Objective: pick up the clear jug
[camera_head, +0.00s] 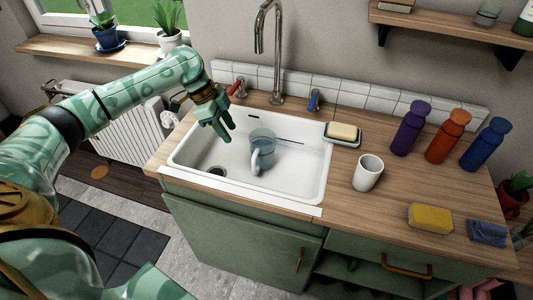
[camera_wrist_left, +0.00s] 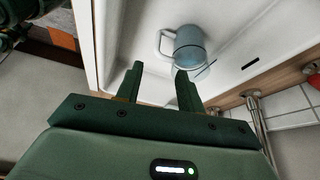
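The clear jug (camera_head: 262,152) stands in the white sink basin (camera_head: 310,178), with its handle toward the lower left in the head view. It looks bluish and see-through, and it also shows in the left wrist view (camera_wrist_left: 190,48). My left gripper (camera_head: 224,130) is above the basin, to the left of the jug and apart from it. In the left wrist view its two fingers (camera_wrist_left: 160,85) are spread with nothing between them, and the jug is beyond the fingertips. My right gripper is not in view.
A tap (camera_head: 277,55) rises behind the basin, with a red handle (camera_head: 238,87) and a blue handle (camera_head: 314,100) beside it. A soap dish (camera_head: 342,135) and white cup (camera_head: 367,173) stand right of the basin. Three bottles, a yellow sponge (camera_head: 430,218) and blue cloth (camera_head: 487,232) are farther right.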

